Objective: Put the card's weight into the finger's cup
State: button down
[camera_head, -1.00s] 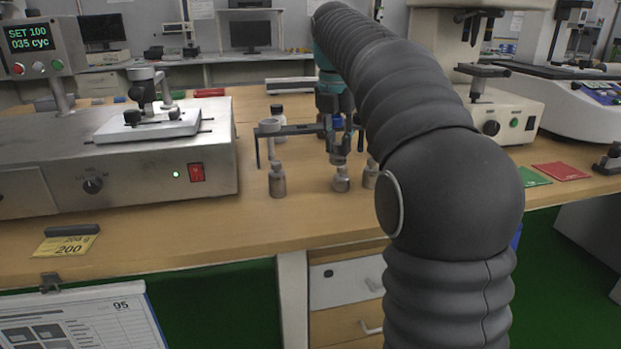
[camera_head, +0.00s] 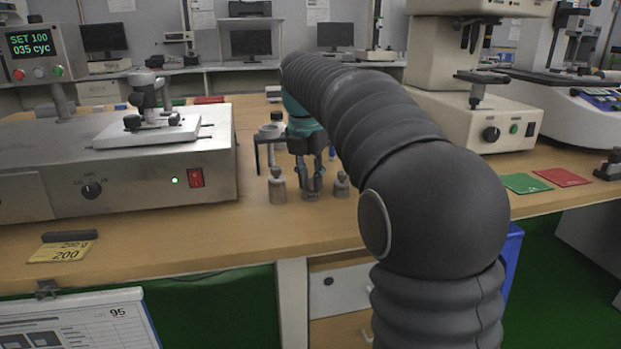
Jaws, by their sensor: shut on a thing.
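My gripper (camera_head: 312,188) is low over the bench, shut on a small grey weight, largely covered by the fingers. Whether that weight touches the bench is unclear. A grey knobbed weight (camera_head: 277,189) stands upright just left of it, another (camera_head: 342,186) just right. The yellow card (camera_head: 62,251) marked 200 lies at the bench's front left, a dark bar (camera_head: 70,236) across its top. The rubbing tester (camera_head: 120,178) stands at left, bearing a grey upright finger assembly (camera_head: 146,95) with a round top over a white plate (camera_head: 150,131). The cup's inside cannot be seen.
A dark stand (camera_head: 258,150) with pale round pieces is close behind the weights. Green (camera_head: 525,183) and red (camera_head: 562,177) cards lie at right, before another machine (camera_head: 480,128). The bench front (camera_head: 200,245) is clear between yellow card and weights.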

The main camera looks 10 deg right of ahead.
jog(key=c, duration=1)
grip_release()
jog(key=shift+f, duration=0.1)
jog(key=shift+f+b, duration=0.2)
jog(key=shift+b, duration=0.3)
notch_tip(320, 180, up, 14)
jog(key=s+a+p, duration=0.1)
jog(key=a+p, duration=0.1)
jog(key=p, duration=0.2)
jog(key=shift+s, duration=0.35)
